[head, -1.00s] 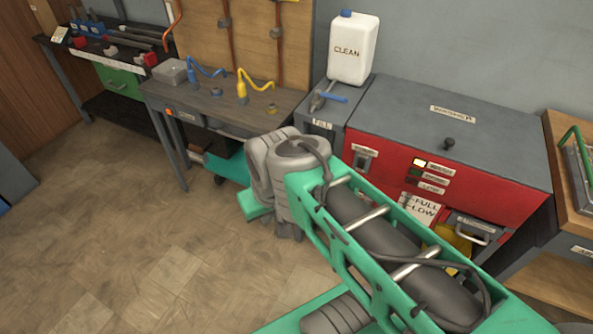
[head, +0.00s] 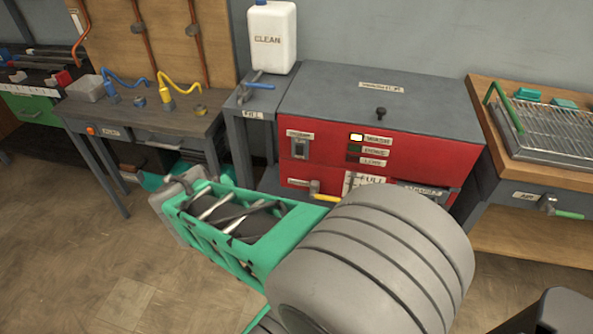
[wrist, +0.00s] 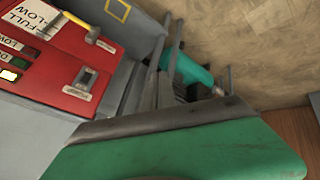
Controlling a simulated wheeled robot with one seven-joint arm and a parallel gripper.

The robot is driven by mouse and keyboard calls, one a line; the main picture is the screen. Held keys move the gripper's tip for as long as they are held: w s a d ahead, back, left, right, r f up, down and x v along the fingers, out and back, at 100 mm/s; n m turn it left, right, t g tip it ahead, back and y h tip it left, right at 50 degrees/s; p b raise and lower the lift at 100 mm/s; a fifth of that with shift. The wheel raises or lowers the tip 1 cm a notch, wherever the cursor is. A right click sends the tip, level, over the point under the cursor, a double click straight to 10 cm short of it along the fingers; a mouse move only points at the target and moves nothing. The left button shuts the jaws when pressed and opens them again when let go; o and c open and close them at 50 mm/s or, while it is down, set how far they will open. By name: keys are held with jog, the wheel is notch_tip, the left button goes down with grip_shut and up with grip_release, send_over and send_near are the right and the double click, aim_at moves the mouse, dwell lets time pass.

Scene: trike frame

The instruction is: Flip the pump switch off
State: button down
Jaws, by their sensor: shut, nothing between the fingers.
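The pump switch (head: 300,148) is a small grey rocker on the left of the red cabinet front (head: 330,165). It also shows in the wrist view (wrist: 84,78), with a pale label beside it. Which way its lever is tipped is too small to tell. In the wrist view my gripper (wrist: 180,122) fills the bottom as a green body with a dark edge. It is shut and empty, apart from the switch, and its fingertips are not clear. In the head view my arm reaches left across the front of the cabinet, and the gripper's tips are not distinct there.
Beside the switch are three small lamps (head: 356,148); the top one glows yellow. A valve with a yellow handle (head: 326,197) sits below. A white CLEAN jug (head: 272,40) stands on the FILL stand (head: 252,118). A workbench (head: 140,115) is left, a rack table (head: 540,130) right.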

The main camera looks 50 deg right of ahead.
jog(key=s+d+f+n+t+h+b, duration=0.1)
jog(key=d+f+n+h+b, duration=0.1)
jog(key=d, duration=0.4)
jog(key=s+d+f+n+t+h+b, duration=0.1)
jog(key=d+f+n+h+b, duration=0.2)
jog(key=d+f+h+b, duration=0.2)
jog(key=s+d+f+n+t+h+b, duration=0.1)
jog(key=s+d+f+n+h+b, duration=0.1)
jog(key=d+h+b, duration=0.3)
jog(key=d+f+b, duration=0.1)
jog(key=d+b, duration=0.1)
jog(key=d, duration=0.1)
jog(key=shift+d+f+n+h, duration=0.2)
jog(key=shift+f+n+h, duration=0.1)
jog(key=shift+d, duration=0.1)
jog(key=p, duration=0.2)
send_near(299, 148)
jog(key=x, duration=0.7)
jog(key=shift+s, duration=0.1)
